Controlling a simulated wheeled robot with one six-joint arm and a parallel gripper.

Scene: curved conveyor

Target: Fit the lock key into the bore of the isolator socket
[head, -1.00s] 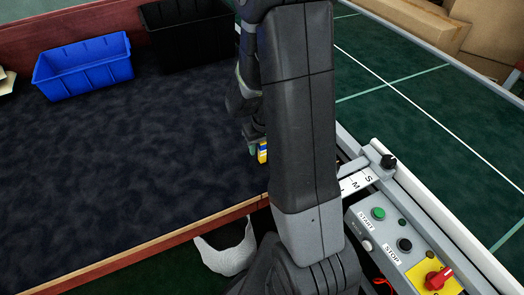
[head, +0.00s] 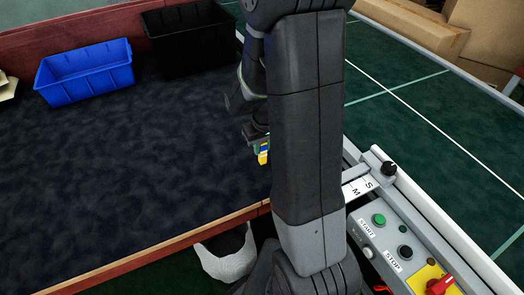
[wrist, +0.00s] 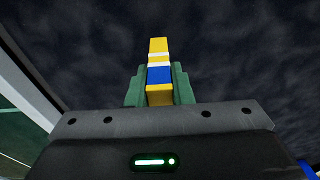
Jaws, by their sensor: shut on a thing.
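The lock key, a yellow bar with blue and white bands, shows in the wrist view (wrist: 158,75) between the green fingers of my gripper (wrist: 159,88). My gripper is shut on it, and the key sticks out past the fingertips. In the head view the key (head: 263,157) hangs below my gripper (head: 259,142), over the dark table and just left of my arm. On the control box at the lower right is a yellow plate with a red knob (head: 440,285), cut by the frame edge. I cannot make out the isolator socket's bore in either view.
The control box (head: 380,240) has START and STOP buttons. A grey rail (head: 432,215) borders the green conveyor surface (head: 420,110). A blue bin (head: 85,80) and a black bin (head: 190,45) stand at the table's back. The dark tabletop (head: 130,160) is mostly clear.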

